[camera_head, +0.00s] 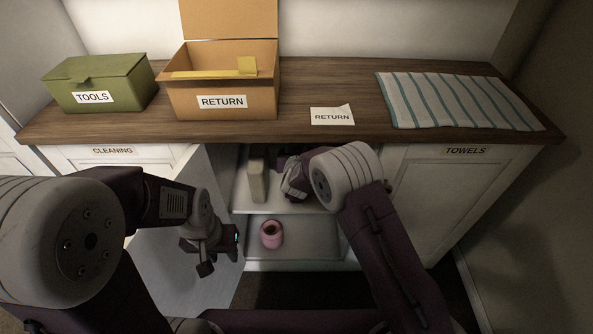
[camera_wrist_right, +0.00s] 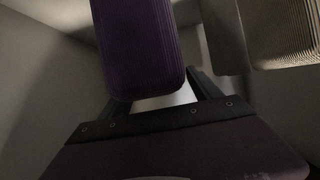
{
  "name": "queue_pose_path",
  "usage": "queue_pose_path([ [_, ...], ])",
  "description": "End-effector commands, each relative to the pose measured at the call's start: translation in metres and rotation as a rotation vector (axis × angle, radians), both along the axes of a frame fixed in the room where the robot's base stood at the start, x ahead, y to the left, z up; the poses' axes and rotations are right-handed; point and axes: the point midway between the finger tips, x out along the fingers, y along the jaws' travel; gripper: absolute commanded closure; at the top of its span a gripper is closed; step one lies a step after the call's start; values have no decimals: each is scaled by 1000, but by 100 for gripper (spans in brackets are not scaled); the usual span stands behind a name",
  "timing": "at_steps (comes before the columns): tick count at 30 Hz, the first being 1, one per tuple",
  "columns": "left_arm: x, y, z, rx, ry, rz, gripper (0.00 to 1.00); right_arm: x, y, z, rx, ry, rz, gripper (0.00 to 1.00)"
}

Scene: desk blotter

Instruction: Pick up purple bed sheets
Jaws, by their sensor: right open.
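A purple ribbed bundle (camera_wrist_right: 140,45), which looks like the folded purple bed sheets, fills the upper middle of the right wrist view. My right gripper (camera_wrist_right: 162,92) is open, with the bundle's near end in front of and partly between its fingers. I cannot tell whether they touch.
A beige upright item (camera_head: 257,180) stands on the upper shelf and a pink cup (camera_head: 271,234) on the lower one. On the counter (camera_head: 250,131) are a green tools box (camera_head: 100,80), an open return box (camera_head: 222,96), a return card (camera_head: 332,117) and a striped towel (camera_head: 455,100).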

Motion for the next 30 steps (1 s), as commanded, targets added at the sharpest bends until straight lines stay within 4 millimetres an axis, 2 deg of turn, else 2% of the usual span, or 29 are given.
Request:
queue_pose_path([
  [3,0,0,-2,0,0,0,64,7,0,-3,1,-2,0,27],
  [8,0,0,-1,0,0,0,64,7,0,-2,1,-1,0,27],
  [11,0,0,-1,0,0,0,64,7,0,-2,1,-1,0,52],
  [16,0,0,-1,0,0,0,64,7,0,-2,1,-1,0,100],
  [26,0,0,0,0,0,0,64,7,0,0,1,-3,0,100],
  [30,0,0,9,0,0,0,64,-1,1,11,0,-3,1,100],
])
